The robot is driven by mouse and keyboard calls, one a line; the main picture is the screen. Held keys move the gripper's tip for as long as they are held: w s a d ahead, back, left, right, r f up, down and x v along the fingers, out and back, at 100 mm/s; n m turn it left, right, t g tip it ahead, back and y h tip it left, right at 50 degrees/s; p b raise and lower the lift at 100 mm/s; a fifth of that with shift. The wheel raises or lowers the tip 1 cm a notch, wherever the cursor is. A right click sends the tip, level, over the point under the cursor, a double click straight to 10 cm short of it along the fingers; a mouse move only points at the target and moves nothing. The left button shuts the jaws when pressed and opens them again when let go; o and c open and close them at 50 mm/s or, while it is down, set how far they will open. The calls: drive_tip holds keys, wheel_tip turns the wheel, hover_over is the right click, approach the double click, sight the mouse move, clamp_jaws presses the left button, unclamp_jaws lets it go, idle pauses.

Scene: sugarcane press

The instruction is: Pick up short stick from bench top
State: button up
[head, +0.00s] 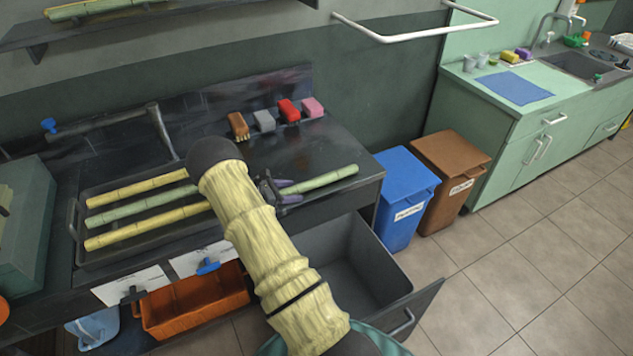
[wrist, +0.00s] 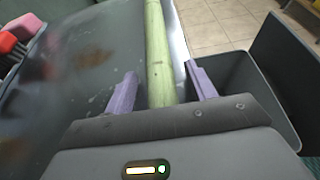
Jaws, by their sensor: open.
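A short green stick (head: 325,180) lies on the dark bench top (head: 325,145), at its right end near the front edge. It also shows in the wrist view (wrist: 158,50), running away from me between the two purple fingers. My gripper (head: 283,192) is open at the stick's left end, with one finger on each side of it. In the wrist view my gripper (wrist: 160,88) shows a gap between each finger and the stick.
Longer sticks lie in a dark tray (head: 72,220) to the left. An open grey drawer (head: 400,315) juts out below the front edge. Blue (head: 405,190) and brown (head: 452,160) bins stand right.

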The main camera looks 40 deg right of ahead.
idle(0.4)
clamp_jaws()
drive_tip(key=shift+r, duration=0.1)
wheel_tip(320, 180, up, 10)
drive_tip(key=shift+f+b, duration=0.1)
drive_tip(key=shift+b, duration=0.3)
idle(0.5)
